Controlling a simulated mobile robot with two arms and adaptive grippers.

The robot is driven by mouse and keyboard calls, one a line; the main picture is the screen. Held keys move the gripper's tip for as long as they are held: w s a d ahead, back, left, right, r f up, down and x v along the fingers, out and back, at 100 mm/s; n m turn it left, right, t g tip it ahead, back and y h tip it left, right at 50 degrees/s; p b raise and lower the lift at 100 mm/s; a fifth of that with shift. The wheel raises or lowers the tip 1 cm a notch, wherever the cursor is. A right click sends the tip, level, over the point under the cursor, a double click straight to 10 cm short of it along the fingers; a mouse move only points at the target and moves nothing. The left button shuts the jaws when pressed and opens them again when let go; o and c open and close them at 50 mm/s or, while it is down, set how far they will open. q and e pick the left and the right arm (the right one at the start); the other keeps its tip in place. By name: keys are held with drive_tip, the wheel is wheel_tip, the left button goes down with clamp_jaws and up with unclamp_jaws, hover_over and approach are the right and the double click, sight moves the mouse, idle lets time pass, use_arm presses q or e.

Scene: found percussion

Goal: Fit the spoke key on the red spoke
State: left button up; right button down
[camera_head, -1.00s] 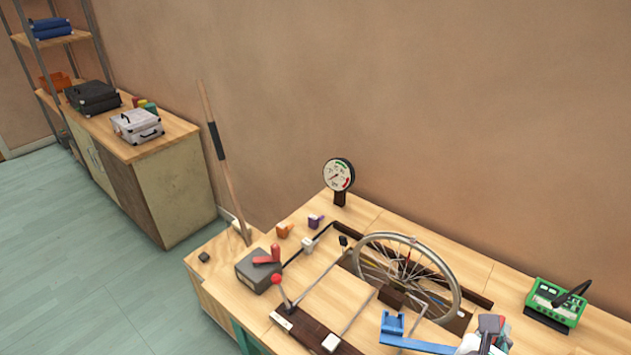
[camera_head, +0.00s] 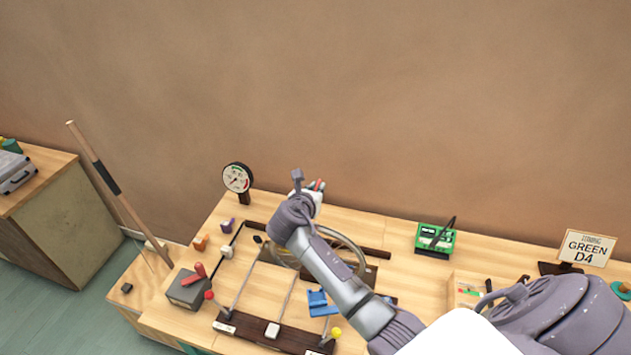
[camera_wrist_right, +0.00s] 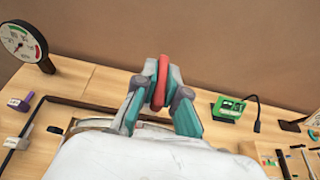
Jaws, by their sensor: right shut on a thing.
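My right gripper (camera_head: 317,187) is raised above the far side of the bench, in front of the wall. It is shut on a red piece (camera_wrist_right: 160,82), which I take to be the spoke key; it stands upright between the fingertips in the right wrist view. The wheel (camera_head: 352,248) lies below and behind my right forearm, which covers much of it. Part of its rim also shows in the right wrist view (camera_wrist_right: 86,124). The red spoke cannot be made out now. My left gripper is not in view.
A dial gauge (camera_head: 237,178) stands at the back left. A green meter (camera_head: 434,238) and a sign (camera_head: 586,247) stand right. A blue holder (camera_head: 318,301) is in front.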

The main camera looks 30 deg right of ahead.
drive_tip(key=shift+a, duration=0.15)
drive_tip(key=shift+f+b, duration=0.4)
drive_tip(key=shift+f, duration=0.25)
drive_tip(key=shift+f+b, duration=1.1)
drive_tip(key=shift+f, duration=1.2)
drive_tip(key=shift+p, duration=0.5)
drive_tip(key=shift+p, duration=0.5)
drive_tip(key=shift+p, duration=0.3)
drive_tip(key=shift+f+b, duration=0.8)
drive_tip(key=shift+f, duration=0.5)
